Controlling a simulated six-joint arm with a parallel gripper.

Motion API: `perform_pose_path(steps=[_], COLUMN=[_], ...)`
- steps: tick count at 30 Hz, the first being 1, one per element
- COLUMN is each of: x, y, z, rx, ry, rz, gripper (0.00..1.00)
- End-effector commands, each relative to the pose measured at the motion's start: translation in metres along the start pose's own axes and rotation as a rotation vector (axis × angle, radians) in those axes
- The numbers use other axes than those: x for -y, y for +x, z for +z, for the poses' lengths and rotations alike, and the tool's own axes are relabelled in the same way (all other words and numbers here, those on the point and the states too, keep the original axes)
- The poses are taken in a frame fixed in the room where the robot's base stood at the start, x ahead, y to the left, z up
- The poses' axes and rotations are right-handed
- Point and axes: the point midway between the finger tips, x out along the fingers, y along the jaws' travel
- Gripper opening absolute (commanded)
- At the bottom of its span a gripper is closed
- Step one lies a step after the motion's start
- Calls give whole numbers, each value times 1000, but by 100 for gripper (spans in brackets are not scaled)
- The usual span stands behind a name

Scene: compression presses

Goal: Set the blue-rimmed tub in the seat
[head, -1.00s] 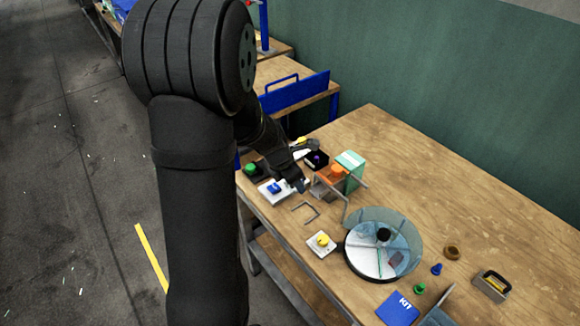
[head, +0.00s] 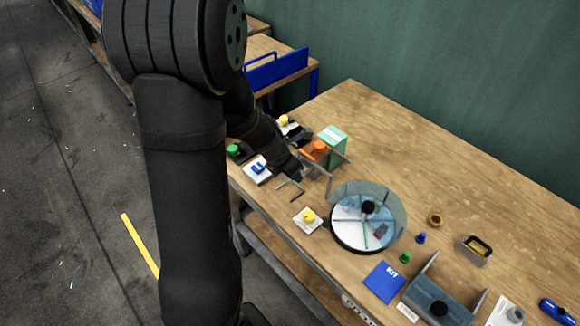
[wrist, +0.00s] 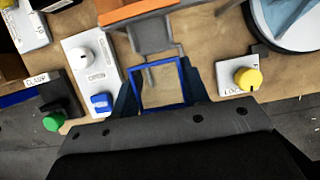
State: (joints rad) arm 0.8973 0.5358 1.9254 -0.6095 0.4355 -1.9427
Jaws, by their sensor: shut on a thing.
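The blue-rimmed tub (wrist: 184,80) is held between the two fingers of my gripper (wrist: 160,94) in the wrist view. Its square rim faces the wrist camera, and its inside looks tan. Just ahead of it, beneath the orange press part (wrist: 130,9), is a grey plate (wrist: 150,35) that looks like the seat. A thin grey bracket lies between plate and tub. The tub appears apart from the plate; its height above the bench is unclear. In the head view my gripper (head: 297,173) is beside the orange press (head: 314,152), and the tub cannot be made out.
A white panel with a blue switch (wrist: 101,102) and a green clamp knob (wrist: 53,121) lie left of my gripper. A yellow lock knob (wrist: 248,79) is on the right. A round clear-covered dish (head: 370,215) stands right of the press.

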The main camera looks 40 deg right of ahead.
Motion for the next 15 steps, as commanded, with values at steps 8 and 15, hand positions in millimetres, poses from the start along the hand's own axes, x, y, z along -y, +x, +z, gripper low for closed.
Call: perform_pose_path(steps=[8, 15], x=[0, 0], y=[25, 37], z=[-11, -16], rx=[-3, -2], ry=[-1, -1], rz=[-2, -1], gripper=[20, 20])
